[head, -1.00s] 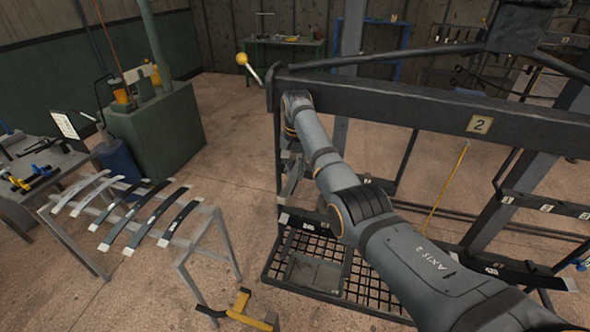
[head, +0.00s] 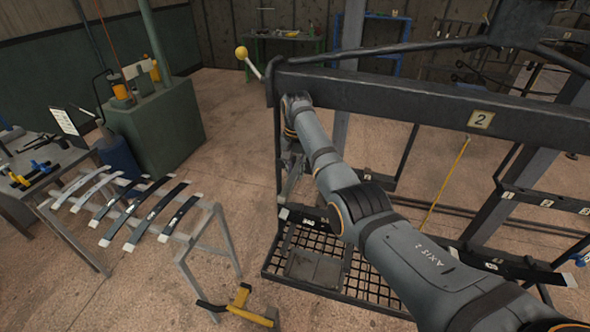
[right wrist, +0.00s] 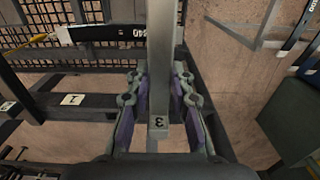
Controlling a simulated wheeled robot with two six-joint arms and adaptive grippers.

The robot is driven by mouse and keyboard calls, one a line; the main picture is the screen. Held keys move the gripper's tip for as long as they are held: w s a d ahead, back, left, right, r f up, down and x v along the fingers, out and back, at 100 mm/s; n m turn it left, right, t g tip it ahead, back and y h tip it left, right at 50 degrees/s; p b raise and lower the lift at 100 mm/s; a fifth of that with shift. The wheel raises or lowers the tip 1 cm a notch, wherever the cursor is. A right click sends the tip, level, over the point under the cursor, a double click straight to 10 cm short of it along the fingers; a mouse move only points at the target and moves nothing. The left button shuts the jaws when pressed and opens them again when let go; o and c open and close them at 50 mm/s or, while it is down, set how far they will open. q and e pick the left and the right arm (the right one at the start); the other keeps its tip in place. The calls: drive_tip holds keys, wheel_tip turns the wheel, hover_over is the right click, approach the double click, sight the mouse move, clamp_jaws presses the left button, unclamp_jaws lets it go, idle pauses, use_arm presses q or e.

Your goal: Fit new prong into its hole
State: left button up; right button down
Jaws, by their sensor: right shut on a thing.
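My right arm crosses the head view, and its gripper (head: 291,160) hangs at the left end of the black rack, partly hidden by the arm and the beam. In the right wrist view the right gripper (right wrist: 160,100) is shut on a grey square bar, the prong (right wrist: 160,45), between its purple-lined fingers. The prong's near end bears the number 3. Its far end runs out of the top of that view. I cannot make out its hole. My left gripper is not in view.
The rack's long beam (head: 400,97) carries a plate numbered 2. A leaf spring (right wrist: 105,33) lies by a mesh shelf in the wrist view. Several leaf springs lie on a grey stand (head: 215,240) at left. A yellow-and-black object (head: 242,303) is low in front.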

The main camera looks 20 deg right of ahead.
drive_tip(key=shift+f, duration=0.7)
